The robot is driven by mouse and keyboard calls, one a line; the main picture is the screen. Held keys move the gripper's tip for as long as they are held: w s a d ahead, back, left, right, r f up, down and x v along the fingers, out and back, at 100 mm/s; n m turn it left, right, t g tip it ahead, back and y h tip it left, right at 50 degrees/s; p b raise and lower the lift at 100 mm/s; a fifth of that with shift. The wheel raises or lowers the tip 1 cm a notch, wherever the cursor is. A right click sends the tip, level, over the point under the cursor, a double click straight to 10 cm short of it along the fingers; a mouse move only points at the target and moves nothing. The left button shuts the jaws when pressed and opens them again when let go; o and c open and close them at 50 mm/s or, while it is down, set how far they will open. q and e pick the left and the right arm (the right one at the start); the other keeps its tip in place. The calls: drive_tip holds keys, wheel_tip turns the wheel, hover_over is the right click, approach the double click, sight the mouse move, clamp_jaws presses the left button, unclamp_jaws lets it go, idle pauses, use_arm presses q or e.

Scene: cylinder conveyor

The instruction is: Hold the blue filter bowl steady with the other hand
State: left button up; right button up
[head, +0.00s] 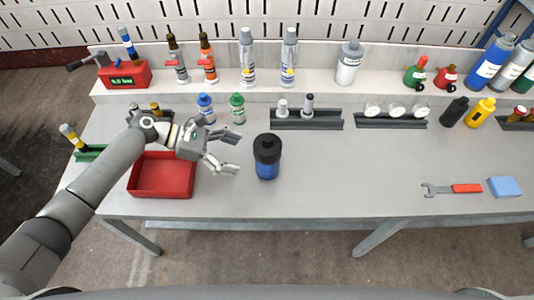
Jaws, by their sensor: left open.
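The blue filter bowl (268,170) stands upright on the grey workbench, with a black head (267,146) on top of it. My left gripper (232,153) is just left of the bowl. Its fingers are spread open and point right, toward the bowl, with a gap between the fingertips and the bowl. It holds nothing. My right gripper is not in view.
A red tray (160,193) lies under my left arm. Blue (205,108) and green (237,108) bottles stand behind my left gripper. Dark racks (307,124) line the back. A wrench (452,188) and a blue block (505,187) lie at right. The bench right of the bowl is clear.

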sight(264, 163)
use_arm(q)
drive_tip(key=b+x, duration=0.2)
drive_tip(key=x, duration=0.1)
drive_tip(key=shift+s+d+f, duration=0.2)
drive_tip(key=shift+d+f, duration=0.05)
drive_tip(key=shift+b+x, duration=0.6)
drive_tip(key=shift+x, duration=0.6)
drive_tip(key=shift+p+x, duration=0.5)
drive_tip(key=shift+x, duration=0.45)
drive_tip(key=shift+d, duration=0.4)
drive_tip(key=shift+d+f, duration=0.3)
drive_tip(key=shift+d, duration=0.1)
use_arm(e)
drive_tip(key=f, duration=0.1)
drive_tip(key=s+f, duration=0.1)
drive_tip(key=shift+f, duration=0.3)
use_arm(q)
drive_tip(key=shift+c, duration=0.2)
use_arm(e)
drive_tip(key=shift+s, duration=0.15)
use_arm(q)
drive_tip(key=c, duration=0.7)
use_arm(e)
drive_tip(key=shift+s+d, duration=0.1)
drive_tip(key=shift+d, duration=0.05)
use_arm(q)
drive_tip(key=shift+o, duration=0.2)
